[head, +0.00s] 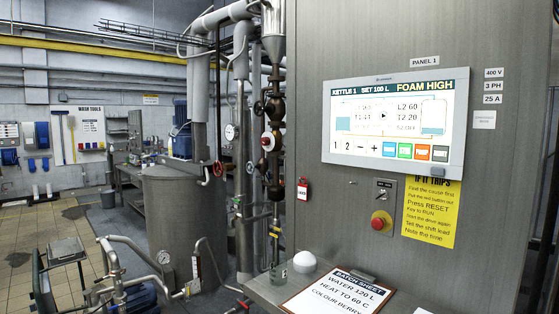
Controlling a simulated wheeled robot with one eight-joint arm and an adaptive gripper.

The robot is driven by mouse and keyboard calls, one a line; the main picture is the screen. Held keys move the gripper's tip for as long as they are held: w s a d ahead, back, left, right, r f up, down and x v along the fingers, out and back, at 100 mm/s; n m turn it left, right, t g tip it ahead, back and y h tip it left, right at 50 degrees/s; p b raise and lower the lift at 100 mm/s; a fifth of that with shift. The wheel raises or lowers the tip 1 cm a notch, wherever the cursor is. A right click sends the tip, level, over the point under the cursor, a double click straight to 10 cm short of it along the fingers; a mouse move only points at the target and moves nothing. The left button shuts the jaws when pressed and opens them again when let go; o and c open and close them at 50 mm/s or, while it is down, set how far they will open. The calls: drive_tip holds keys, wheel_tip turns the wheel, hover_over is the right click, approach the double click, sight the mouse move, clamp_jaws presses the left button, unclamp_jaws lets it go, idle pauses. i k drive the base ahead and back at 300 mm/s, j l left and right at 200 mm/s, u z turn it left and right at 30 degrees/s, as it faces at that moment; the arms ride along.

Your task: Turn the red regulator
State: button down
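On the brown vertical pipe assembly (275,110), left of the grey panel, is a round fitting with a red rim and pale centre (267,142). A small red ring-shaped handle (217,168) shows to its left, by the grey tank. A red mushroom button (380,222) sits on a yellow ring on the panel's control plate. I cannot tell for sure which of these red parts is the regulator. My gripper is not in view.
The panel (310,100) carries a lit screen (395,118) reading FOAM HIGH and a yellow notice (431,212). A grey tank (185,225) and pump pipes (115,265) fill the left; tiled floor (30,230) lies beyond.

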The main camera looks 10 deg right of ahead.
sight(264, 141)
drive_tip(key=i+j+u, duration=0.35)
drive_tip(key=i+u, duration=0.4)
drive_tip(key=i+j+z, duration=0.1)
drive_tip(key=i, duration=0.4)
drive_tip(key=i+j+z, duration=0.15)
drive_tip(key=i, duration=0.3)
